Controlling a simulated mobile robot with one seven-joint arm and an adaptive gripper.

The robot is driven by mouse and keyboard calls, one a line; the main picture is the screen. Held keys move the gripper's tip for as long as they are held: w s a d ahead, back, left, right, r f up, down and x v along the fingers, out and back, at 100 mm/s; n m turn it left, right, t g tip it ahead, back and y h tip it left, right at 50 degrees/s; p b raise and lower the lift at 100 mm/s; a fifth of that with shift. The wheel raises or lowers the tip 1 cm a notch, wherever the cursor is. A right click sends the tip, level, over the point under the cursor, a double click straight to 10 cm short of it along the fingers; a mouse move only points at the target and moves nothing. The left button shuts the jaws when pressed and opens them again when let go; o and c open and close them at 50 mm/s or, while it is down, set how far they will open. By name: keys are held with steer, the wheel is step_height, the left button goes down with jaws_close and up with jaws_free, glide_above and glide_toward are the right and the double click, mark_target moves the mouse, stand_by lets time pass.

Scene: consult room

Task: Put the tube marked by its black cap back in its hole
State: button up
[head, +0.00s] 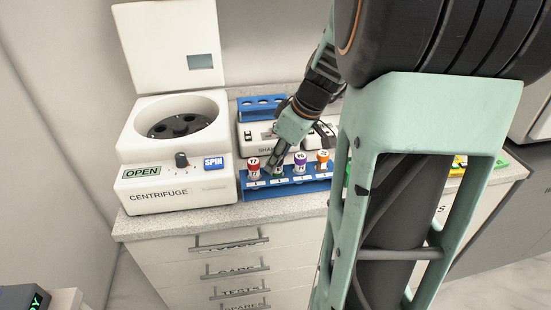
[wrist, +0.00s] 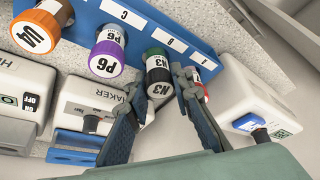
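The black-capped tube, marked N3 (wrist: 158,76), stands in line with the blue rack's holes, between a purple-capped tube and a red-capped one. My gripper (wrist: 160,78) has one finger on each side of its cap, and both fingers appear to touch it. In the head view my gripper (head: 279,160) reaches down to the blue rack (head: 285,189) between the red and purple caps. My fingers mostly hide the black cap there. The tube's lower part is hidden, so I cannot tell how deep it sits in the rack.
Purple P6 (wrist: 108,52) and orange U4 (wrist: 42,27) tubes stand to one side, and a red-capped tube (head: 253,166) is close on the other. The shaker (head: 252,138) is behind the rack. The open centrifuge (head: 172,150) stands left of it on the counter.

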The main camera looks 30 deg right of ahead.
steer(key=o, duration=0.5)
steer(key=shift+o, duration=0.2)
steer(key=shift+r, duration=0.15)
steer(key=v, duration=1.1)
steer(key=shift+s+r, duration=0.2)
steer(key=shift+r, duration=0.15)
steer(key=shift+d, duration=0.15)
